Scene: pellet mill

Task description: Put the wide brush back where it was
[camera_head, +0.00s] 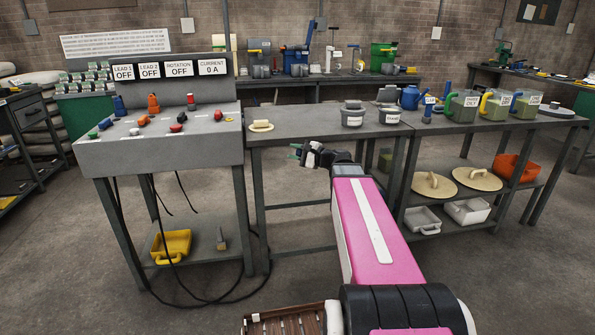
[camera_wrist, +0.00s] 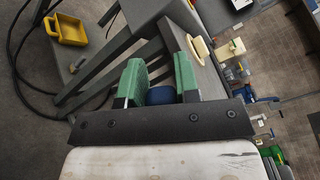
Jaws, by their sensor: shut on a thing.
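My gripper (camera_head: 298,151) is in front of the middle table's front edge, at about tabletop height. In the wrist view, its green finger pads (camera_wrist: 160,82) are shut on a blue thing (camera_wrist: 160,95). Only a small rounded end of the blue thing shows, so I cannot tell whether it is the wide brush. A small brush-like thing (camera_head: 220,238) with an upright handle is on the low shelf under the control desk, right of a yellow scoop (camera_head: 171,245). A cream piece (camera_head: 261,126) lies on the middle table's left end.
The control desk (camera_head: 160,152) stands left, with cables hanging below. The middle table (camera_head: 300,124) is clear between the cream piece and a grey tub (camera_head: 352,116). Labelled jugs (camera_head: 462,106) stand on the right table; lids (camera_head: 434,186) and bins are on its shelf.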

